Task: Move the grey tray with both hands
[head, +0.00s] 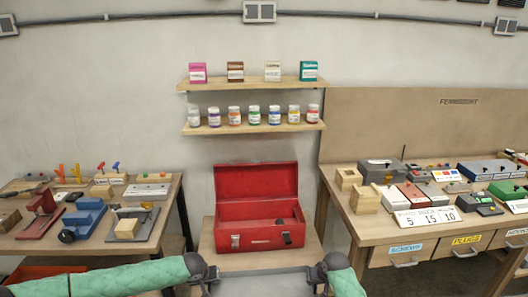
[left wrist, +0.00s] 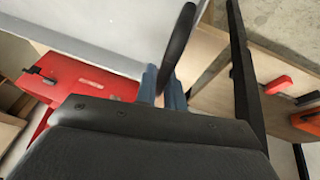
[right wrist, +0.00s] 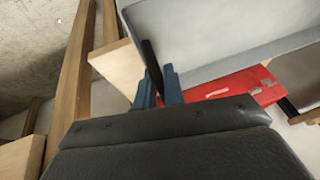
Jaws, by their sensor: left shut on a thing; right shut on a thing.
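The grey tray (head: 265,283) shows at the bottom of the head view, between my two arms and in front of the red toolbox; its lower part is cut off by the frame. In the left wrist view its grey surface (left wrist: 95,28) fills the top, with a dark handle at its side. My left gripper (left wrist: 164,80) is shut on that handle. In the right wrist view the tray (right wrist: 205,25) fills the upper right. My right gripper (right wrist: 158,82) is shut on the dark handle there. The right gripper (head: 319,274) also shows at the tray's right side in the head view.
The open red toolbox (head: 258,238) stands on a wooden stand (head: 310,257) just beyond the tray. A left table (head: 85,241) and a right table (head: 370,232) hold several tools and boxes. Two wall shelves (head: 254,126) carry jars and small boxes above.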

